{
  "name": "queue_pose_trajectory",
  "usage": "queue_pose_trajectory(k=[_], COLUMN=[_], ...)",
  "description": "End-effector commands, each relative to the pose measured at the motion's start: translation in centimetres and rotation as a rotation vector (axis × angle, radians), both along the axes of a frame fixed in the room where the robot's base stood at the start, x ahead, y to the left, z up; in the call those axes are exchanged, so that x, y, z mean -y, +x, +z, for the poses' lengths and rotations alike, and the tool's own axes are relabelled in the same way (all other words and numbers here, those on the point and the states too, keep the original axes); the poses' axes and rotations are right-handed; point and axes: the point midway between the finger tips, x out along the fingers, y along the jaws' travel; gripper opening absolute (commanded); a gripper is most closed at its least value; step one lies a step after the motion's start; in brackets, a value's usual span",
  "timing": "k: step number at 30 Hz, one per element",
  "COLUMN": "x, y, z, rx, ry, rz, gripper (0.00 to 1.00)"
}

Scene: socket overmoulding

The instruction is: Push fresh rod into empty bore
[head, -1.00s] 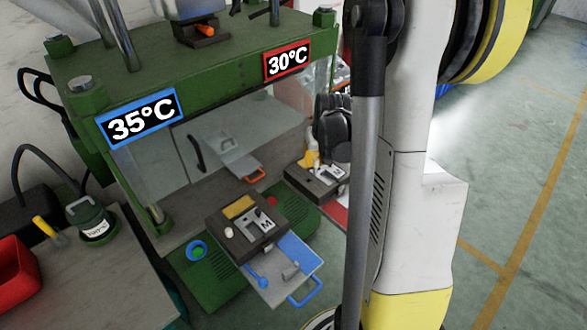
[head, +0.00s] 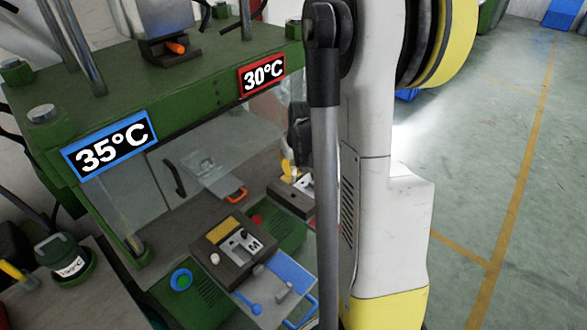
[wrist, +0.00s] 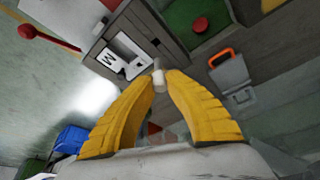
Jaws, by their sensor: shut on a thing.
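My gripper (wrist: 160,76) has yellow ribbed fingers, shut on a short off-white rod (wrist: 159,83) at their tips in the wrist view. Behind the rod is a dark block (wrist: 171,52) with a pale inset bearing an M and dark cut-outs. The rod's far end overlaps the block's edge; I cannot tell whether it touches, and no empty bore can be made out. In the head view, my gripper (head: 288,172) is just above this right-hand block (head: 287,198), partly hidden by my arm. Another dark block (head: 207,246) stands to its left, with a small pale piece (head: 214,259) on it.
A green press frame with a 35°C sign (head: 110,145) and a 30°C sign (head: 262,75) rises around the blocks. A red-knobbed lever (wrist: 28,32) shows in the wrist view.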

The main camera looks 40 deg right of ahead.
Motion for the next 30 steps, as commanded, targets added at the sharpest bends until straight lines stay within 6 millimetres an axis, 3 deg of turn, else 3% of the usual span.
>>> queue_pose_trajectory(k=[30], x=[0.0], y=[0.0], z=[-8.1], rx=[0.000], ry=[0.000], rz=[0.000], gripper=[0.00])
